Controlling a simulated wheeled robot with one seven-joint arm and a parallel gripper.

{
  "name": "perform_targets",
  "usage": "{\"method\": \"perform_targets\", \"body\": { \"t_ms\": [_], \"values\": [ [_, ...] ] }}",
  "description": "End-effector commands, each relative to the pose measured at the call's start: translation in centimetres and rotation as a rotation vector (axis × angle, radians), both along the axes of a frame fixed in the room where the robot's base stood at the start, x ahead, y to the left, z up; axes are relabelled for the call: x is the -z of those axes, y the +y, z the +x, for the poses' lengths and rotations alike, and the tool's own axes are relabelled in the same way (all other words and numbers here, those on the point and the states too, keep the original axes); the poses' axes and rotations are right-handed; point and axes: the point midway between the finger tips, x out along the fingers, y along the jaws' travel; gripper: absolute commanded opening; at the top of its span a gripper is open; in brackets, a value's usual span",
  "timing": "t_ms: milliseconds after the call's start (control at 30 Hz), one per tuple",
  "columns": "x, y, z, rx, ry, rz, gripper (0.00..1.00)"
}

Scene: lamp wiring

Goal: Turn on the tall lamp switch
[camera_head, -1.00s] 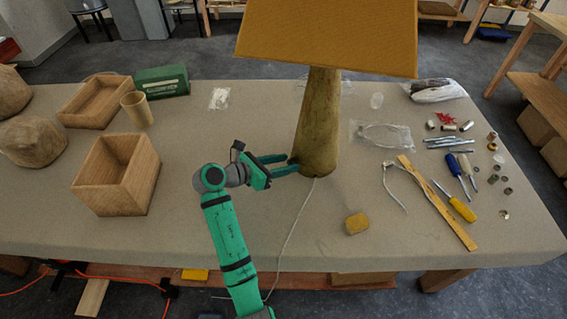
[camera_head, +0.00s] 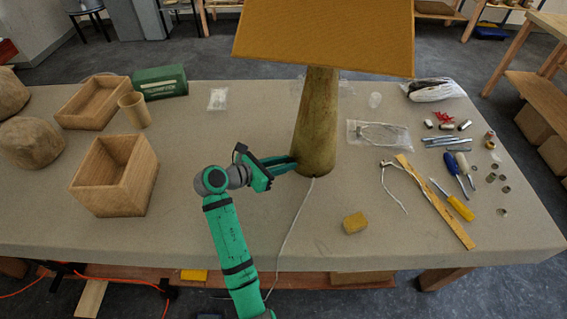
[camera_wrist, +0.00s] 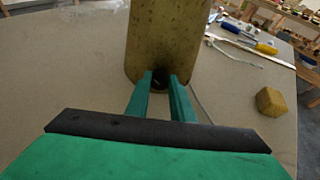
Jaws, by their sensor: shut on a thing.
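The tall lamp has a mustard shade (camera_head: 325,38) and a mottled olive-brown tapered base (camera_head: 316,125), standing upright on the workbench. No glow shows on the shade. My gripper (camera_head: 294,162) reaches in from the left, its green fingertips at the lower left side of the base. In the wrist view the lamp base (camera_wrist: 168,40) fills the top middle. A small dark switch (camera_wrist: 160,78) sits low on it between my fingertips (camera_wrist: 161,76). My gripper is shut on it; the fingers partly hide it, so its position cannot be told.
A white cord (camera_head: 293,225) runs from the lamp base over the bench's front edge. A yellow block (camera_head: 355,222) lies to the right. A wooden box (camera_head: 115,175) stands left of my arm. Tools and a yellow ruler (camera_head: 435,202) lie on the right.

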Motion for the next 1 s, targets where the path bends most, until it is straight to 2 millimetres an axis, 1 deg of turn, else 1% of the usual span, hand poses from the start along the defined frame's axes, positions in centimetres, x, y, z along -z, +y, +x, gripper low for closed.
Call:
{"method": "perform_targets", "body": {
  "t_ms": [267, 1000],
  "values": [
    [0.06, -0.20, -0.24, -0.001, -0.174, 0.137, 0.00],
    [0.45, -0.59, -0.69, -0.002, -0.728, 0.567, 0.00]
  ]
}}
